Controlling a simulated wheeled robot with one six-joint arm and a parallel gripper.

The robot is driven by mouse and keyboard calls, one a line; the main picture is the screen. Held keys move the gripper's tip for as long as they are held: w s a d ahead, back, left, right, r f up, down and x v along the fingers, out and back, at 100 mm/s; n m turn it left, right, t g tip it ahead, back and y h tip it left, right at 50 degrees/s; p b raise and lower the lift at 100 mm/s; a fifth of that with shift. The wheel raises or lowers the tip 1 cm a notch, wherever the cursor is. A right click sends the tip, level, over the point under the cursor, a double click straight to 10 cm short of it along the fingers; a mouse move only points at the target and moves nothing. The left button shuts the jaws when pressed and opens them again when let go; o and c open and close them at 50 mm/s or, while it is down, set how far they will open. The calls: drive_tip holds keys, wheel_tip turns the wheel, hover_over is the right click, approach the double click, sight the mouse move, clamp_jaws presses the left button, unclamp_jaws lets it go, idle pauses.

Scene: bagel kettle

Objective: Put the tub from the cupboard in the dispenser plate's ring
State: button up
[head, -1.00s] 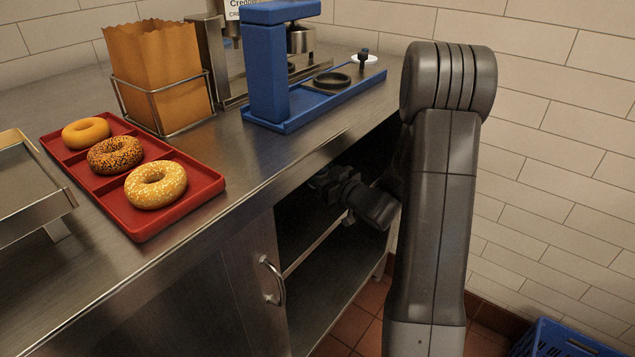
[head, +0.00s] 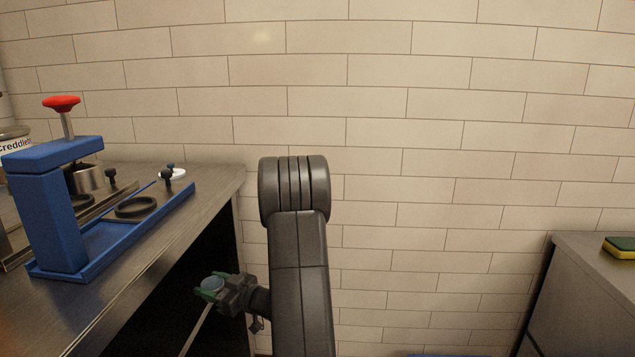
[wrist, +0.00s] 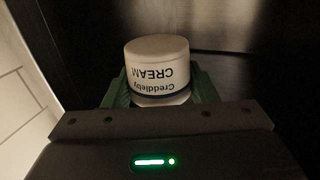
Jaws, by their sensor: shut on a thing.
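My gripper (head: 209,287) is shut on the tub (head: 213,283), beside the dark cupboard opening and below the counter top. The blue dispenser (head: 48,215), with a red knob on top, stands on the counter to the upper left. Its blue plate (head: 100,245) carries a dark ring (head: 135,207), which looks empty.
The steel counter (head: 205,180) ends above the cupboard. A container with a "Creddieby" label (head: 14,148) stands at the far left. A tiled wall (head: 420,120) is behind. At right a second counter (head: 590,250) bears a green and yellow sponge (head: 620,247).

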drive_tip(key=w+d+f+m+t+h, duration=0.15)
drive_tip(key=d+f, duration=0.25)
drive_tip(key=d, duration=0.9)
drive_tip(key=w+d+f+m+t, duration=0.15)
drive_tip(key=d+f, duration=0.25)
drive_tip(key=d, duration=0.9)
wheel_tip(320, 180, up, 37)
drive_tip(key=w+m+t+h+p, duration=0.1)
drive_tip(key=m+t+h+p, duration=0.6)
drive_tip(key=p, duration=2.5)
drive_tip(key=d+h, duration=0.1)
drive_tip(key=h, duration=0.1)
drive_tip(key=shift+w+h, duration=0.35)
